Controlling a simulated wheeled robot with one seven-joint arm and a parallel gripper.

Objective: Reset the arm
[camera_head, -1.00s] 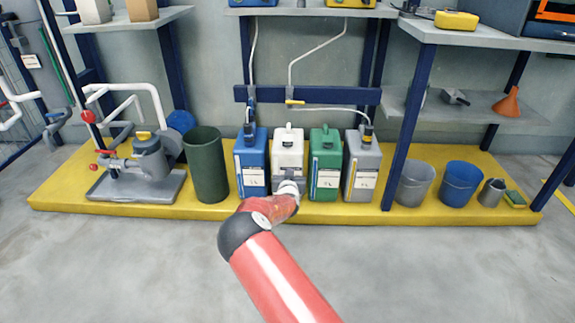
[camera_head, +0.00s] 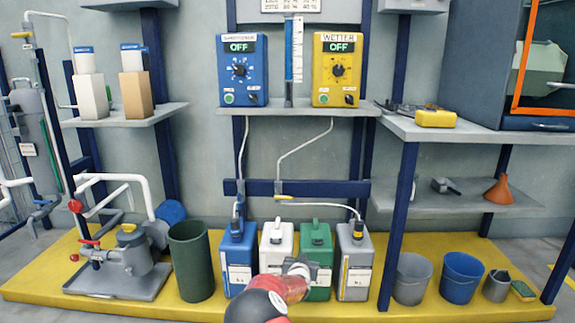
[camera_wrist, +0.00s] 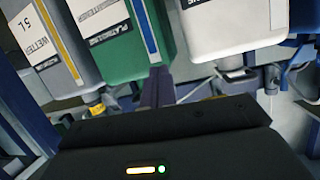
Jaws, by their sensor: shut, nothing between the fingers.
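My gripper (camera_head: 312,265) is at the end of my red arm, low in the middle of the head view, in front of the white canister (camera_head: 275,243) and the green canister (camera_head: 317,240). It partly covers both. In the wrist view, my gripper's dark fingers (camera_wrist: 156,84) are together with nothing between them. The wrist view is roughly upside down and shows the green canister (camera_wrist: 115,45), the white canister (camera_wrist: 225,28) and the grey canister (camera_wrist: 45,50) close by. I cannot tell whether the gripper touches any of them.
A blue canister (camera_head: 238,250) stands left and the grey canister (camera_head: 353,250) right on the yellow platform (camera_head: 40,280). A shelf (camera_head: 290,109) with blue and yellow control boxes is above. A dark green bin (camera_head: 192,262), a pump (camera_head: 132,255) and buckets (camera_head: 462,277) flank the canisters.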

